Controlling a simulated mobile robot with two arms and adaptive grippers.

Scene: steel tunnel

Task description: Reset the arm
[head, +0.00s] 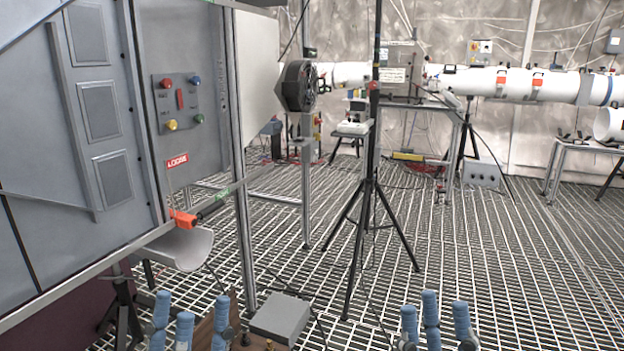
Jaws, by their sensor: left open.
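My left gripper (190,312) shows at the bottom edge, left of centre. Its blue fingers point up and stand apart, with nothing held between them. My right gripper (435,312) shows at the bottom edge, right of centre. Its blue fingers also point up, stand apart and look empty. The lower parts of both grippers and most of both arms are cut off by the bottom edge.
A large grey cabinet with a button panel (180,103) fills the left side. A grey box (281,317) is near my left gripper. A black tripod (369,215) stands in the middle. White pipes (540,84) run behind. The grated floor (500,250) at right is clear.

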